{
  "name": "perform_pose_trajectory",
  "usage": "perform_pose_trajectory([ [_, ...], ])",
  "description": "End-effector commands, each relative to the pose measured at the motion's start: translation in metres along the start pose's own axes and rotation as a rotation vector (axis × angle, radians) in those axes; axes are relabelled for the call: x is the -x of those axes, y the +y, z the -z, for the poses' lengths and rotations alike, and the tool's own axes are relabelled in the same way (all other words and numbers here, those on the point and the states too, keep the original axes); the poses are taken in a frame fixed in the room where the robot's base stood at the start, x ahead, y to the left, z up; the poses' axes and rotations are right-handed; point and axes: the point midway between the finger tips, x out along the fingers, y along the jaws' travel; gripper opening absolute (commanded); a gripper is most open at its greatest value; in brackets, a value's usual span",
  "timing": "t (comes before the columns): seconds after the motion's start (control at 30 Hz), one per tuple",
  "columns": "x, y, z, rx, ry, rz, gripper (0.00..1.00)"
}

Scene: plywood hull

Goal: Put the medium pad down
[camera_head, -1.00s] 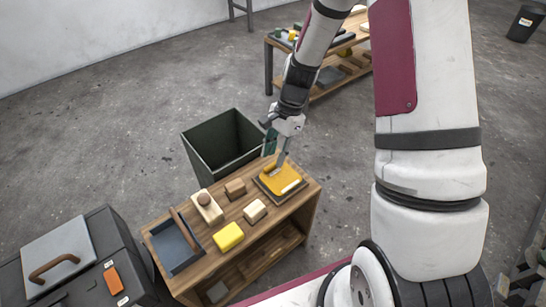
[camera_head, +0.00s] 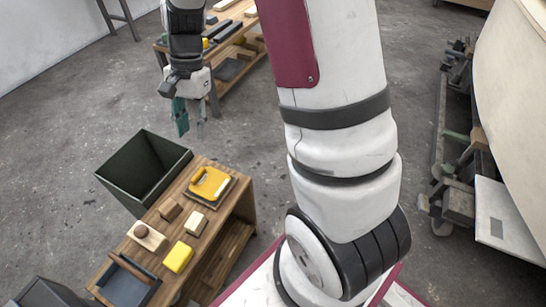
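A yellow pad with a raised grip (camera_head: 209,181) lies on a dark square plate at the far right end of the low wooden table (camera_head: 226,226). I take it for the medium pad; no label is readable. My gripper (camera_head: 190,118) hangs in the air above and behind the table, clear of the pad.
A dark open bin (camera_head: 143,170) stands behind the table. On the table are a yellow block (camera_head: 178,257), small wooden blocks, a wooden piece with a round knob (camera_head: 147,237) and a dark tray (camera_head: 125,285). A second bench (camera_head: 232,62) stands farther back. A pale hull (camera_head: 515,120) is at right.

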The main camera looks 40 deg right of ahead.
Motion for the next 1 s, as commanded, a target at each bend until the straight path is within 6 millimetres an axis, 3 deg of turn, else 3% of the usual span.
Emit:
perform_pose_trajectory([
  [0.03,0.019,0.007,-0.016,0.062,0.018,0.002,0.31],
  [0.2,0.067,0.042,-0.065,0.276,0.061,-0.021,0.31],
  [0.43,0.108,0.104,-0.124,0.547,0.12,-0.059,0.31],
  [0.6,0.123,0.156,-0.161,0.737,0.162,-0.094,0.31],
  [0.8,0.125,0.213,-0.189,0.928,0.205,-0.133,0.31],
  [1.0,0.12,0.244,-0.2,1.031,0.225,-0.159,0.31],
])
